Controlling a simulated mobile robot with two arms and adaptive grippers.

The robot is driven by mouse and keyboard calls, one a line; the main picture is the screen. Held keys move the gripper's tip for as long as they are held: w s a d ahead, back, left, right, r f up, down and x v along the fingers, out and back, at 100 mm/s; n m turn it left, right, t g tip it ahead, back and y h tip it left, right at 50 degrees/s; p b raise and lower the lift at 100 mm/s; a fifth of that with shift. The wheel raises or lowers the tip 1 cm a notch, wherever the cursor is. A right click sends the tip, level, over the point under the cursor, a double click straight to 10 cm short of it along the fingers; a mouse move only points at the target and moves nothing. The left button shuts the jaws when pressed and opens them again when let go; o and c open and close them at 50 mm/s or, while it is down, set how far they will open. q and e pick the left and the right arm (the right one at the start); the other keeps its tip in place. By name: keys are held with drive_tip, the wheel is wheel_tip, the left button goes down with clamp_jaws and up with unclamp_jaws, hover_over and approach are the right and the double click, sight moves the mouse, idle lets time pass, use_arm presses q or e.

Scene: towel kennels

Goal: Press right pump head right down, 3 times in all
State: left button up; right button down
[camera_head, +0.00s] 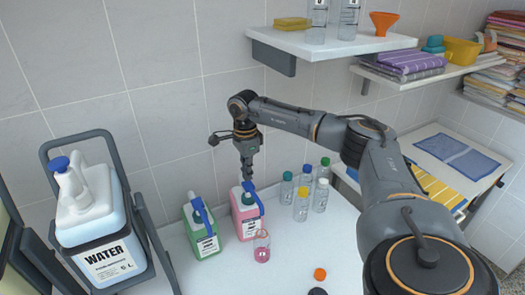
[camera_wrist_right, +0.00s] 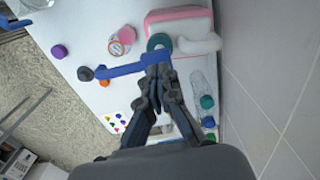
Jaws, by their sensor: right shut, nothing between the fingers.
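The right pump head (camera_head: 254,198) is blue and sits on the pink bottle (camera_head: 246,222) on the white table. In the right wrist view the pump head (camera_wrist_right: 118,71) is a long blue bar beside the pink bottle's body (camera_wrist_right: 178,24). My right gripper (camera_head: 247,179) is shut and empty, pointing down directly over the pump head. In the right wrist view its fingertips (camera_wrist_right: 158,72) overlap the blue bar; I cannot tell whether they touch it. The green bottle (camera_head: 201,234) with its own blue pump stands to the left. My left gripper is out of view.
A clear cup with pink liquid (camera_head: 262,246) stands in front of the pink bottle. Several capped clear bottles (camera_head: 302,204) stand to the right. An orange cap (camera_head: 320,274) lies near the front. A water jug (camera_head: 101,252) is at left. A shelf (camera_head: 330,45) hangs above.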

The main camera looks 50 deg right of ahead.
sight(248, 184)
drive_tip(key=shift+f, duration=0.1)
drive_tip(key=shift+f+b, duration=1.6)
drive_tip(key=shift+f, duration=0.9)
drive_tip(key=shift+r, duration=0.1)
drive_tip(key=shift+r+p, duration=1.9)
drive_tip(key=shift+r, duration=0.6)
wheel_tip(248, 184, up, 6)
drive_tip(key=p, duration=0.4)
